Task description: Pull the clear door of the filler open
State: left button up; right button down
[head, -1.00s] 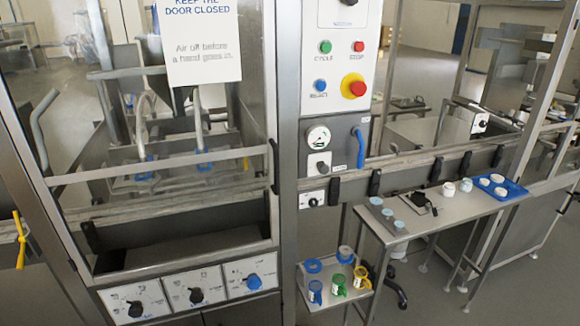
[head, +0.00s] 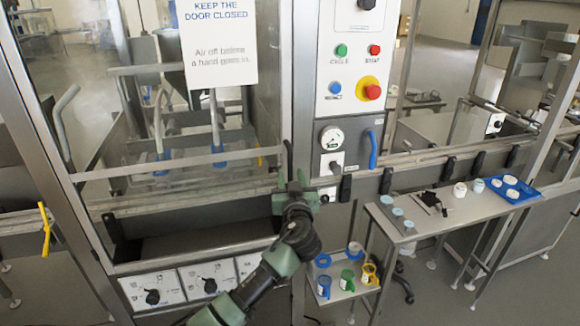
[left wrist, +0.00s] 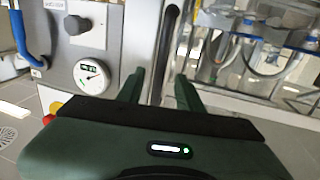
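The clear door (head: 268,75) of the filler is at the left in the head view and looks closed. A white sign (head: 215,40) hangs on it. Its black upright handle (head: 289,158) is at the door's right edge. My left gripper (head: 293,182) is in front of the handle's lower part and hides it. In the left wrist view, the handle (left wrist: 168,48) stands between and beyond the two green fingertips (left wrist: 160,78). The fingers are apart, with gaps on both sides. I cannot tell whether the handle is inside the grip. My right gripper is not in view.
Right of the door is a control panel (head: 355,60) with buttons, and a gauge (head: 331,138) and blue lever (head: 371,149) below. Knobs (head: 210,284) sit under the door. A side table (head: 450,220) and a low shelf with coloured mugs (head: 347,280) stand at the right.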

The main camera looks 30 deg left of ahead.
aim_at(290, 172)
pick_arm(q)
jog(key=shift+p+x, duration=0.55)
jog(key=shift+x, duration=1.5)
jog(key=shift+f, duration=0.1)
grip_shut()
